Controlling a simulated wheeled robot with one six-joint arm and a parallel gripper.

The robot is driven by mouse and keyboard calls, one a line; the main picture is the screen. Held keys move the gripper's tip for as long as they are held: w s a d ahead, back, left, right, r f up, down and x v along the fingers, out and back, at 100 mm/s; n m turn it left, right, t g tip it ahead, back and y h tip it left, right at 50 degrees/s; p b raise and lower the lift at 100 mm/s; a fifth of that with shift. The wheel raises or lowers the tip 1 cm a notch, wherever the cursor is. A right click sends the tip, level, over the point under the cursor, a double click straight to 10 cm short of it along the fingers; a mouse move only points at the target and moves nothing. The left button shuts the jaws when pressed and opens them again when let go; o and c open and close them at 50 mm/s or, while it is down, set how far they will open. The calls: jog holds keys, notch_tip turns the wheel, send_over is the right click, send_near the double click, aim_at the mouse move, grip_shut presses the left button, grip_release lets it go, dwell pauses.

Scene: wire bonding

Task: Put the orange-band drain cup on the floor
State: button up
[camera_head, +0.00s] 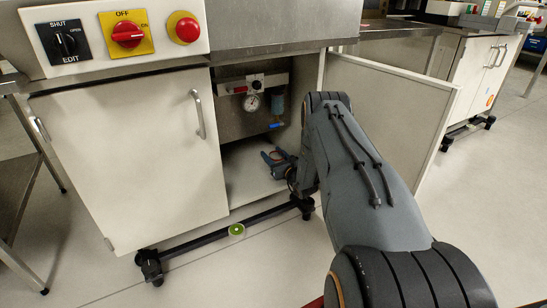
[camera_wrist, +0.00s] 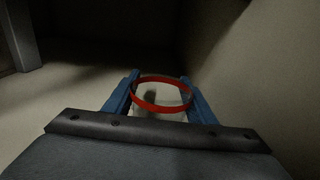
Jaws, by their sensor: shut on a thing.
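The orange-band drain cup (camera_wrist: 160,107) is in the wrist view, between the two blue fingers of my gripper (camera_wrist: 160,82). Its band looks red-orange and its body is see-through and hard to make out. My gripper is shut on the cup. In the head view my gripper (camera_head: 278,161) is inside the open cabinet, low above its pale bottom panel. The cup cannot be made out in the head view. The grey floor (camera_head: 225,275) lies in front of the cabinet. In the wrist view I cannot tell whether the cup touches the surface below.
The cabinet's open door (camera_head: 390,105) stands to the right of my arm. A gauge (camera_head: 252,103) hangs inside, above my gripper. The front floor is mostly clear.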

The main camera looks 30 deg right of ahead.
jog(key=o, duration=1.2)
jog(key=shift+c, duration=0.2)
jog(key=shift+r, duration=0.1)
jog(key=shift+s, duration=0.25)
jog(key=s+p, duration=0.2)
jog(key=s, duration=0.3)
jog(key=s+p, duration=0.3)
jog(key=s, duration=0.3)
jog(key=shift+s+d+p, duration=0.2)
jog(key=shift+s+p, duration=0.05)
jog(key=shift+p, duration=0.05)
